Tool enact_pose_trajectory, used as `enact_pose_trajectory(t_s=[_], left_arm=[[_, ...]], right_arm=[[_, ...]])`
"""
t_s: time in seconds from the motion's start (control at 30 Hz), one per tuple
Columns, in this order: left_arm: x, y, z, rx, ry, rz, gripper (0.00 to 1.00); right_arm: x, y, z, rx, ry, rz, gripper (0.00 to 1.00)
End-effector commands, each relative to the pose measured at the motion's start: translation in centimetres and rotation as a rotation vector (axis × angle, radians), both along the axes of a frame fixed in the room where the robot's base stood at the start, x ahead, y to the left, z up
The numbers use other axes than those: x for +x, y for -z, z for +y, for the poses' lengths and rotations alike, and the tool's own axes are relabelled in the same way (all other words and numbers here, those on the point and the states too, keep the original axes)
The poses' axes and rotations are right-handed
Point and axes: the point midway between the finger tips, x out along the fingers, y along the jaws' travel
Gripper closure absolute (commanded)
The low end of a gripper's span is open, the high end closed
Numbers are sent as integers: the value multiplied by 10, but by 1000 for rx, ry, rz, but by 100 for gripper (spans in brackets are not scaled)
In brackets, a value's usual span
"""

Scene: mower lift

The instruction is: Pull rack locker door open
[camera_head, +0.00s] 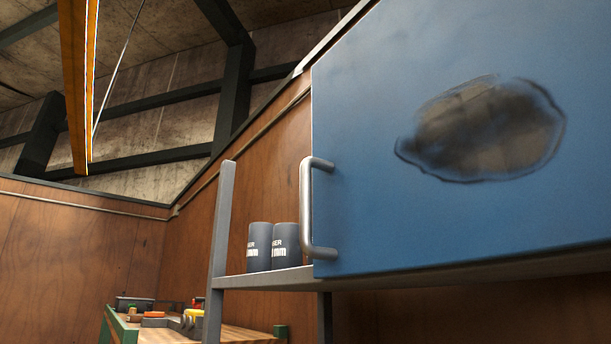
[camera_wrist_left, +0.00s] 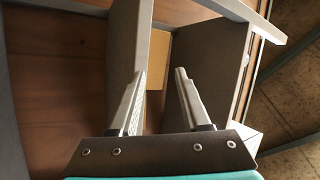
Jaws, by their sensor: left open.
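The blue locker door (camera_head: 370,110) fills the upper right of the head view and looks closed. It has a dark, smudged patch with a brownish middle. A silver bar handle (camera_head: 306,210) stands upright on its left edge. My left gripper (camera_wrist_left: 160,78) shows in the left wrist view with its two fingers apart and nothing between them. Behind the fingers are dark panels and a tan surface; I cannot tell how they relate to the door. The handle is not identifiable in that view. No gripper shows in the head view.
A grey rack post (camera_head: 221,240) and shelf (camera_head: 265,279) stand left of the door. Dark cans (camera_head: 260,246) sit on the shelf beside the handle. A workbench (camera_head: 240,336) with small items is lower left. An orange beam (camera_head: 76,90) hangs at upper left.

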Motion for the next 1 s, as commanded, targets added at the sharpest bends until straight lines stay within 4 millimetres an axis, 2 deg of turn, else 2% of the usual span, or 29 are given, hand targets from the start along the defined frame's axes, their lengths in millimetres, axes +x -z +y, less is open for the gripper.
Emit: enact_pose_trajectory(t_s=[0.03, 0.1, 0.2, 0.3, 0.4, 0.53, 0.6, 0.7, 0.83, 1.0], left_arm=[[-9, -64, -6, 74, 36, -132, 53], [-29, -131, -18, 180, 80, -290, 53], [-67, -212, -33, 347, 129, -503, 53], [-112, -277, -48, 529, 155, -696, 53], [-158, -327, -59, 727, 159, -865, 53], [-214, -374, -67, 996, 123, -1046, 53], [-238, -390, -68, 1131, 89, -1114, 53], [-265, -406, -67, 1292, 35, -1177, 53], [-284, -417, -63, 1421, -22, -1213, 53], [-289, -420, -65, 1472, -43, -1222, 53]], right_arm=[[0, -6, -1, -2, -1, 0, 100], [0, -10, -3, -4, -1, 0, 100], [-1, -16, -5, -7, -1, 2, 100], [-2, -22, -6, -8, 0, 3, 100], [-4, -27, -7, -9, 1, 6, 100], [-6, -35, -7, -9, 2, 9, 100], [-6, -38, -7, -9, 2, 11, 100], [-7, -42, -7, -9, 2, 11, 100], [-7, -45, -7, -11, 2, 12, 100], [-8, -46, -7, -11, 2, 13, 100]])
